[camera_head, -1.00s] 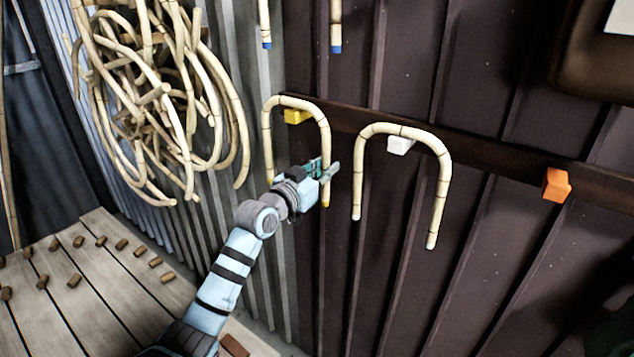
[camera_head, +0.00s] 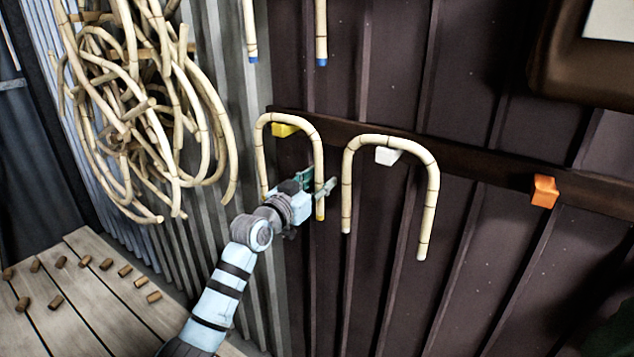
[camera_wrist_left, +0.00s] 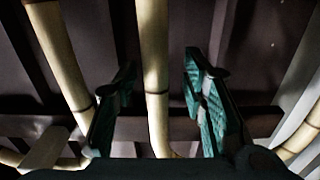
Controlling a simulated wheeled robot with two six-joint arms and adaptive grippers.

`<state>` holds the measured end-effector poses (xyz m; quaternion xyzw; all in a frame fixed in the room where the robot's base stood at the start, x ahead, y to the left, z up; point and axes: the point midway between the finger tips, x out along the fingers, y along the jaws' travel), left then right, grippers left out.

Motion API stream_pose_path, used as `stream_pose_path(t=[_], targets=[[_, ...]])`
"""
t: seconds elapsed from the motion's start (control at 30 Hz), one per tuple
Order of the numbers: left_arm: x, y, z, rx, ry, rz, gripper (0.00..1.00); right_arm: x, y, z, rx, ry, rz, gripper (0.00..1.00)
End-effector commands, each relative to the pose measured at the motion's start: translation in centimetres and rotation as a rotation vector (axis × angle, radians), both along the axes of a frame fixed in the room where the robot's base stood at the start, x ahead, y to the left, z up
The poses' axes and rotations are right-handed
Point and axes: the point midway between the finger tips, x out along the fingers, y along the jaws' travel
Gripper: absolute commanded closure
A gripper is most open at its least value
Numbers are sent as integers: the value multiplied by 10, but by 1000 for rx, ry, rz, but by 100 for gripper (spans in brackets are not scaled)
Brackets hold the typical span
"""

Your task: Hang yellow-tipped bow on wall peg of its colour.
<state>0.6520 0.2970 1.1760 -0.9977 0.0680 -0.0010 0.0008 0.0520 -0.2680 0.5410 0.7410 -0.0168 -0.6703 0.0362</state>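The yellow-tipped bow (camera_head: 286,117) is a pale rattan U turned upside down. Its arch passes over the yellow wall peg (camera_head: 283,130), and both legs point down; a yellow tip (camera_head: 320,214) shows on the right leg. My left gripper (camera_head: 317,182) is at the lower part of that right leg. In the left wrist view my left gripper (camera_wrist_left: 160,66) is open, with the bow's leg (camera_wrist_left: 153,60) between its teal fingers and gaps on both sides. My right gripper is not in view.
A second bow (camera_head: 430,190) hangs over the white peg (camera_head: 387,156), close to the right. The orange peg (camera_head: 544,191) is bare on the dark rail. Blue-tipped rattan (camera_head: 320,30) hangs above. A rattan bundle (camera_head: 140,110) hangs at left, above a plank surface (camera_head: 85,320) with short pieces.

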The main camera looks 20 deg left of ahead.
Motion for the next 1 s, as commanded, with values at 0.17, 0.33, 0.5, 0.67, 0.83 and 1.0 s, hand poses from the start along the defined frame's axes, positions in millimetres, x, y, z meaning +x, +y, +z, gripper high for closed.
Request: stream_pose_path(t=[0.17, 0.33, 0.5, 0.67, 0.83, 1.0], targets=[[0, 0, -1, 0, 1, 0, 61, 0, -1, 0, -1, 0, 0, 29], [-15, 3, -1, 4, 1, 1, 61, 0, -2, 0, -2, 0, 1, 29], [-59, 9, -2, 8, 2, 0, 61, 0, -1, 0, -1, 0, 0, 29], [-99, 15, -2, 9, 3, 1, 61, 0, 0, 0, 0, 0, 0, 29], [-118, 16, -1, 3, 1, -1, 61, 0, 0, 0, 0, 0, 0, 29], [-119, 16, 0, 0, 0, -1, 61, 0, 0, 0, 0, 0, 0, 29]])
